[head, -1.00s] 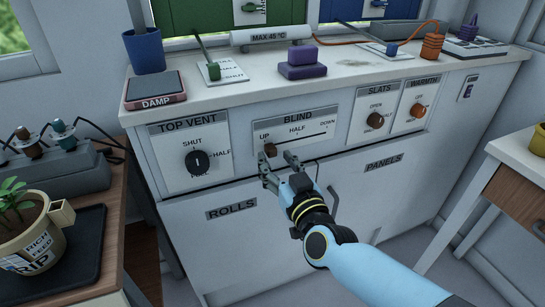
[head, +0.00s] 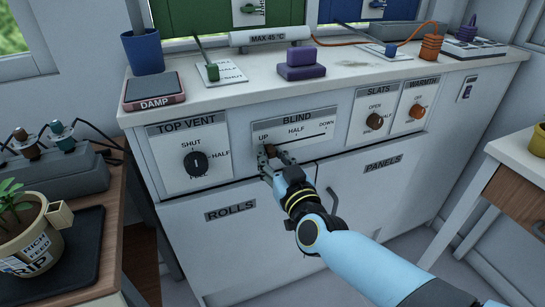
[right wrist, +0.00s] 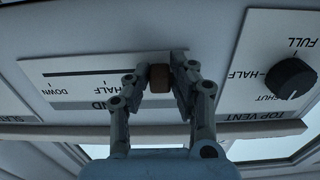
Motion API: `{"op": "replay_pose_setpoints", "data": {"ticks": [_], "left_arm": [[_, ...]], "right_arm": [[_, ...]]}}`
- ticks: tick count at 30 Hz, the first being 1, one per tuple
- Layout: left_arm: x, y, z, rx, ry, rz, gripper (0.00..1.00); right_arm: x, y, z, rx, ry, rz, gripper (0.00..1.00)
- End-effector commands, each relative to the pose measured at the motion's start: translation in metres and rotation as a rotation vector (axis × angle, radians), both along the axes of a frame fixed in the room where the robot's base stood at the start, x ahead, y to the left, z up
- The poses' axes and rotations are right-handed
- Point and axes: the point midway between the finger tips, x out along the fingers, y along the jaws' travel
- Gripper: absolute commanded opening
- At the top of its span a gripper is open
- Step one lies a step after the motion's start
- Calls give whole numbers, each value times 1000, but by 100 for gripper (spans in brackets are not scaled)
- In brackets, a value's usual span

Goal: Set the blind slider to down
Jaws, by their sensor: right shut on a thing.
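The blind panel (head: 317,121) is on the cabinet front, marked UP, HALF and DOWN from left to right in the head view. Its brown slider knob (head: 270,149) is at the UP end, partly hidden by my fingers. In the right wrist view the panel shows upside down, with the knob (right wrist: 160,78) between the fingers and the slot running left towards DOWN. My right gripper (head: 272,153) is shut on the knob; it also shows in the right wrist view (right wrist: 160,82). My left gripper is not in view.
The top vent dial (head: 198,163) is left of the blind panel. The slats knob (head: 375,121) and warmth knob (head: 417,112) are to its right. A cabinet handle (head: 333,201) sticks out below the panel.

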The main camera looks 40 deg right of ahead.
Motion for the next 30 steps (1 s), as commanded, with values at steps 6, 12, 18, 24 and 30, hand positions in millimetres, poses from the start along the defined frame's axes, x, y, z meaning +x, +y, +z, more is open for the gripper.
{"op": "replay_pose_setpoints", "data": {"ticks": [6,12,18,24,30], "left_arm": [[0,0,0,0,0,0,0],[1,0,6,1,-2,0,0],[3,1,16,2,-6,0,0],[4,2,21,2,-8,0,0],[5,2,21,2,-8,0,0]], "right_arm": [[0,0,0,0,0,0,0],[-4,-17,2,-4,1,0,0],[-14,-61,3,-8,2,1,0],[-26,-107,1,-5,2,0,0],[-33,-139,1,-3,1,0,0]]}}
